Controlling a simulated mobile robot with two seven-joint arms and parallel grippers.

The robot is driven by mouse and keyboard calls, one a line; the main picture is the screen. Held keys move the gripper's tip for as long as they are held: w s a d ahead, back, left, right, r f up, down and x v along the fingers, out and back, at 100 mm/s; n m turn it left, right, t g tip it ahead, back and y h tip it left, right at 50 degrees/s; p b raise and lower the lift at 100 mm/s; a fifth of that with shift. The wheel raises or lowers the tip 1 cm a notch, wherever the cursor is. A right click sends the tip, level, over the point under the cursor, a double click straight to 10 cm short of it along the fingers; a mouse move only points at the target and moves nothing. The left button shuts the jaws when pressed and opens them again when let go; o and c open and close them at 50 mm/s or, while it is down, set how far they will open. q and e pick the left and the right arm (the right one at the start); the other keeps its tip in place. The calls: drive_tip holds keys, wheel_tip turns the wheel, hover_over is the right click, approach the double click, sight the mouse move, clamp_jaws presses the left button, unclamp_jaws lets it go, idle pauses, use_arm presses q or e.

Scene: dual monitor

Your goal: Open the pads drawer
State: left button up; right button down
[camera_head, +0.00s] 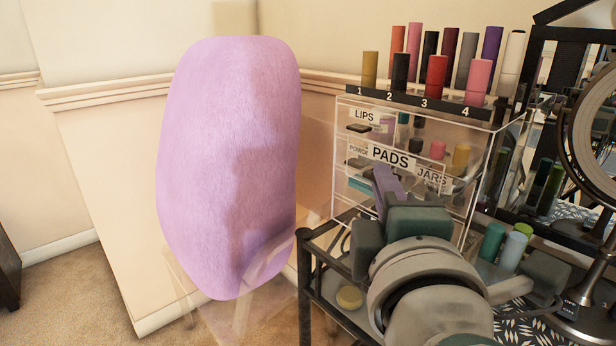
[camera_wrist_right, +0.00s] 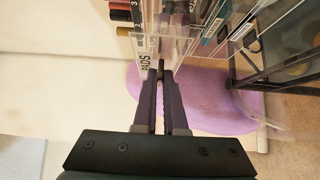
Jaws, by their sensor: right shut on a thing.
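The clear acrylic organiser (camera_head: 345,120) stands on a dark-framed cart, with drawers labelled LIPS, POWDER, PADS and JARS. The PADS label (camera_head: 390,156) looks larger and overlaps the labels behind it, so the pads drawer appears to stand out from the front. In the right wrist view the PADS label (camera_wrist_right: 145,65) is beside my fingertips, and the clear drawer wall (camera_wrist_right: 180,48) lies beyond. My right gripper (camera_head: 382,170), with purple fingers, is closed at the drawer's front; its fingertips also show in the wrist view (camera_wrist_right: 160,73). The exact grip is hard to see. My left gripper is not visible.
Lipsticks (camera_head: 436,78) stand in a numbered rack on top of the organiser. A lilac fuzzy chair (camera_head: 230,160) is to the left. Bottles (camera_head: 512,250) and a round mirror (camera_head: 600,130) are at the right. Carpet (camera_head: 70,290) is open at the far left.

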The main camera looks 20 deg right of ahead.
drive_tip(key=c, duration=1)
unclamp_jaws()
drive_tip(key=b+v, duration=0.1)
drive_tip(key=v, duration=0.9)
drive_tip(key=shift+d, duration=0.1)
